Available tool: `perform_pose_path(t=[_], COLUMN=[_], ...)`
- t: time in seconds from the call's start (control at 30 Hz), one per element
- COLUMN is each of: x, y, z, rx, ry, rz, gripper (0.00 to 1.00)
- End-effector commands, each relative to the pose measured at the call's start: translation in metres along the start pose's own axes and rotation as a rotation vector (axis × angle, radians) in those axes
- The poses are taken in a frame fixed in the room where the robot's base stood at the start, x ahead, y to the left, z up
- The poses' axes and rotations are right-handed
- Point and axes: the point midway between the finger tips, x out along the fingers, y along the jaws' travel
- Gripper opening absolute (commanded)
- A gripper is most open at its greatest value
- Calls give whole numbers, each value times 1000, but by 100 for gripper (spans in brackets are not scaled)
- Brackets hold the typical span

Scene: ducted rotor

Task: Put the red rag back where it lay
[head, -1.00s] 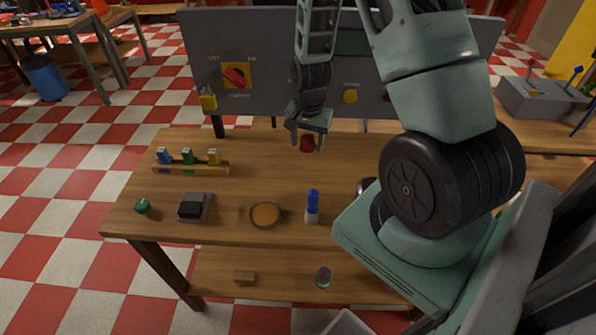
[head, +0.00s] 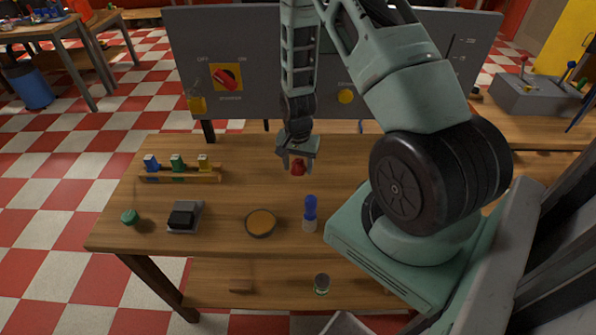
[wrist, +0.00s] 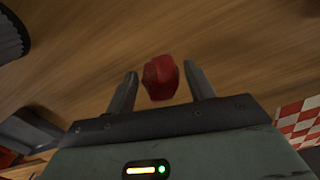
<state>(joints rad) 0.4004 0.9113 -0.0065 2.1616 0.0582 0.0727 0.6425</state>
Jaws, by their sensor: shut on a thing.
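The red rag (head: 298,167) is a small crumpled red lump between the fingers of my gripper (head: 297,163), above the back middle of the wooden table (head: 250,150). In the wrist view the rag (wrist: 160,78) sits between the two fingertips of my gripper (wrist: 160,88), with wood grain behind it. My gripper points down and is shut on the rag. Narrow gaps seem to show beside the rag in the wrist view. I cannot tell how high above the tabletop the rag is.
A rack (head: 180,173) with blue, green and yellow pieces stands at the back left. A green knob (head: 130,217), black-topped box (head: 184,216), round dish (head: 261,223) and blue-topped bottle (head: 310,213) line the front. A grey panel (head: 270,80) stands behind. The table's middle is clear.

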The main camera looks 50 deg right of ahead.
Motion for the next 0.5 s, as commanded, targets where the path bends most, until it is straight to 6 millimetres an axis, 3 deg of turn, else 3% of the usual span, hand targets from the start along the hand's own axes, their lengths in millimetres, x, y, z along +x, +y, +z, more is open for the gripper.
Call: perform_pose_path(t=[0.23,0.5], x=[30,35], y=[1,0], z=[1,0], rx=[1,1], ry=[-2,0], rz=[2,0], gripper=[20,20])
